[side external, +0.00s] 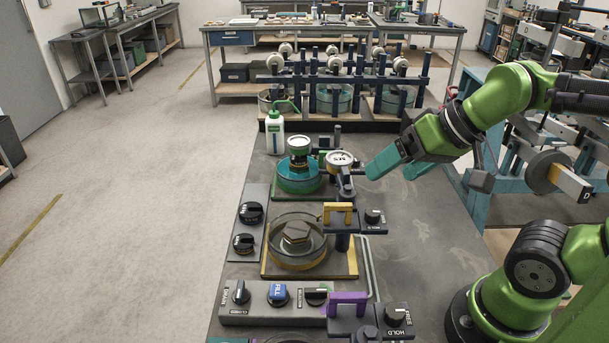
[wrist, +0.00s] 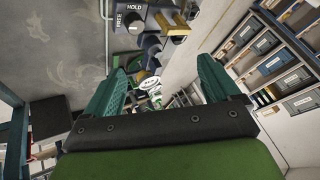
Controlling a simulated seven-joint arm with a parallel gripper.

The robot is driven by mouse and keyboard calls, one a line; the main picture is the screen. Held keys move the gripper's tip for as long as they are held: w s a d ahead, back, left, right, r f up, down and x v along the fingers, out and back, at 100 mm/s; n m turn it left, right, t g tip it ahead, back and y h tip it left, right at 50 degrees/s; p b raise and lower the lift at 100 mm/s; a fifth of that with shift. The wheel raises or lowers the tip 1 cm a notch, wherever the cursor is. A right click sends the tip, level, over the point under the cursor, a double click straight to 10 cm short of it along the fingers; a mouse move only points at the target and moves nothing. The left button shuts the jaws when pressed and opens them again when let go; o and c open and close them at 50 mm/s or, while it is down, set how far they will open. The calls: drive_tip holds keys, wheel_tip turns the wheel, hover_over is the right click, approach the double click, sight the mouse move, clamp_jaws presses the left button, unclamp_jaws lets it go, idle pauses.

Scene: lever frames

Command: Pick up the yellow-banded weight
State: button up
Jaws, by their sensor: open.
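My gripper (side external: 394,174) is open and empty, its two teal fingers in the air to the right of the middle lever-frame stations. In the wrist view its fingers (wrist: 161,68) are apart with nothing held between them. A yellow handle (side external: 338,208) stands on the station with the yellow-edged base, below my gripper in the picture.
A teal dish (side external: 298,182), a yellow-edged dish (side external: 269,252) and a purple handle (side external: 347,299) line the bench. A white bottle (side external: 274,134) stands farther back. The bench top right of the stations (side external: 425,235) is clear.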

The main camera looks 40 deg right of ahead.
drive_tip(key=shift+c, duration=0.7)
drive_tip(key=n+g+h, duration=0.2)
drive_tip(key=n+g, duration=0.5)
drive_tip(key=n, duration=0.6)
hover_over(241, 236)
drive_tip(key=s+a, duration=0.1)
drive_tip(key=s, duration=0.1)
wheel_tip(241, 236, down, 8)
wheel_tip(241, 236, down, 10)
drive_tip(key=shift+w+f, duration=0.15)
drive_tip(key=shift+f, duration=0.1)
drive_tip(key=shift+w+d+f, duration=0.1)
drive_tip(key=shift+w+f, duration=0.05)
drive_tip(key=shift+f, duration=1.15)
drive_tip(key=shift+w+d+f, duration=0.1)
drive_tip(key=shift+f, duration=1.2)
